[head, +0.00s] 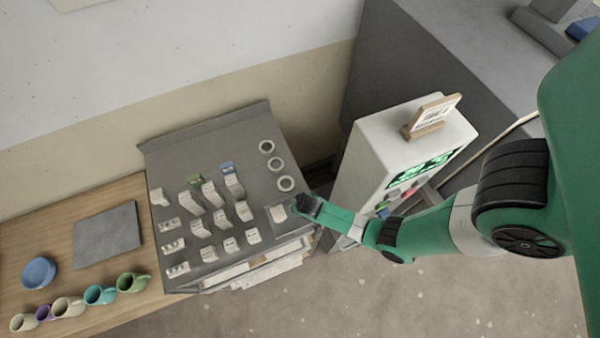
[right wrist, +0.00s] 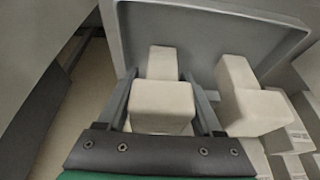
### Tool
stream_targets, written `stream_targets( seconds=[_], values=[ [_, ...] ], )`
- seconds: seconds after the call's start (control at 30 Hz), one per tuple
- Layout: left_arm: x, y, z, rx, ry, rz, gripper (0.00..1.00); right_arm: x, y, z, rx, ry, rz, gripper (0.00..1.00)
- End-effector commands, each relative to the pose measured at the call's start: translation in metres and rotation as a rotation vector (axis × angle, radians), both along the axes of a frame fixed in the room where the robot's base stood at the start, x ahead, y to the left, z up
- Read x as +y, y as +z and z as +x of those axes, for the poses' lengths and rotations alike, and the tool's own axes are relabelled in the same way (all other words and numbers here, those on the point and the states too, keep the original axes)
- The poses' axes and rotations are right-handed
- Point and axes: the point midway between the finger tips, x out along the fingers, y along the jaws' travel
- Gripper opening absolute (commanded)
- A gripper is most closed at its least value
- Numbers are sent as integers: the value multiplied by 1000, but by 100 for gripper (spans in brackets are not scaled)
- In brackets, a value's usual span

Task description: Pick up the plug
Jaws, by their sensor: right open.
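My right gripper (head: 301,205) is at the right edge of the grey sloped board, beside a pale square piece (head: 279,213). In the right wrist view my right gripper (right wrist: 160,76) is open, with one finger on each side of a pale block (right wrist: 162,104) that has a narrower stem behind it. This block may be the plug; no label shows. I cannot tell whether the fingers touch it. A similar pale block (right wrist: 252,100) stands just right of the fingers. My left gripper is not in view.
The grey board (head: 215,135) holds several pale tiles and rings (head: 277,163). A white cabinet (head: 370,150) with a green display stands close behind my right arm. Several mugs (head: 100,294), a blue bowl (head: 39,272) and a grey slab (head: 107,235) are on the wooden table.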

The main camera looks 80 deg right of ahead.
Motion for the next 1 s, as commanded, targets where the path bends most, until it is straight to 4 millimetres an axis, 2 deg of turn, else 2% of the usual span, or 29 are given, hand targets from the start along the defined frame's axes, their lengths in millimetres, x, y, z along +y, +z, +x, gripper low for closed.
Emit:
stream_targets(
  seconds=[0.07, 0.4, 0.43, 0.73, 1.0],
  values=[
    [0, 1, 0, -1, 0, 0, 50, 0, 1, 0, 0, 0, 0, 64],
    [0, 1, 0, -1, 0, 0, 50, 0, 1, 0, 0, 0, 0, 3],
    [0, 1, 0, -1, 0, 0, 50, 0, 1, 0, -1, 0, -1, 0],
    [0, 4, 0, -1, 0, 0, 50, 0, 4, 0, -1, 0, -1, 0],
    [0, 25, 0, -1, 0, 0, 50, 1, 26, 1, -1, 3, 0, 0]
  ],
)
